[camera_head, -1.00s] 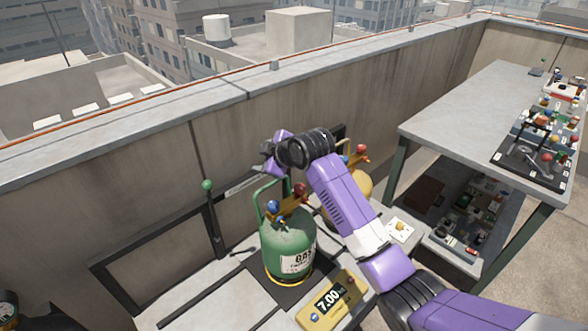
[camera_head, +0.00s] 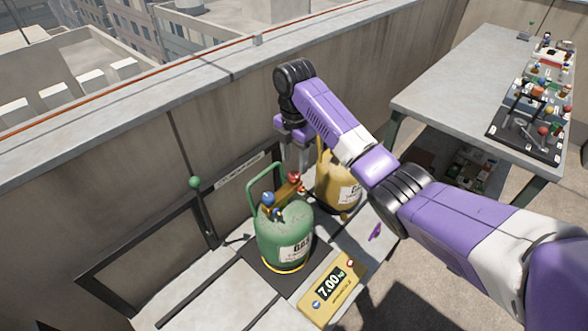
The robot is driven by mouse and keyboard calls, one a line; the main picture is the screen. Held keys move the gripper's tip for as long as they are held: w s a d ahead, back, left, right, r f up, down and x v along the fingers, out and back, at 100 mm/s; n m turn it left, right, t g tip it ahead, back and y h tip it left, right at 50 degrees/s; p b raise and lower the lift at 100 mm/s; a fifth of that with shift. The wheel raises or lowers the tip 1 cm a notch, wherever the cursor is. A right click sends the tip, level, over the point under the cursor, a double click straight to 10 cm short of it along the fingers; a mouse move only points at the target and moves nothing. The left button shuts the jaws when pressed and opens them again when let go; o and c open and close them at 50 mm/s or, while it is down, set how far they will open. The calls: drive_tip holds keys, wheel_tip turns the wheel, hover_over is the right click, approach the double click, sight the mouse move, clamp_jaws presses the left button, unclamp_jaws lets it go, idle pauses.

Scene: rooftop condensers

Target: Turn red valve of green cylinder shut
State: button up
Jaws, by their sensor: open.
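The green cylinder (camera_head: 284,236) stands upright on a dark scale plate, with a green handle loop at its top left. Its brass valve body carries a blue knob (camera_head: 268,199) at the left and the red valve (camera_head: 293,177) at the right. My gripper (camera_head: 303,168) points down from the purple wrist, just above and beside the red valve at its right. It is open and holds nothing. Whether a finger touches the valve cannot be told. The lower fingers are partly hard to make out between the two cylinders.
A yellow cylinder (camera_head: 338,186) stands close behind at the right, partly covered by my arm. A yellow scale display (camera_head: 332,289) reading 7.00 is in front. A grey table (camera_head: 451,78) with several fittings is at right.

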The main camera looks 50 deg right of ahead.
sight(295, 174)
drive_tip(key=shift+f, duration=2.45)
clamp_jaws()
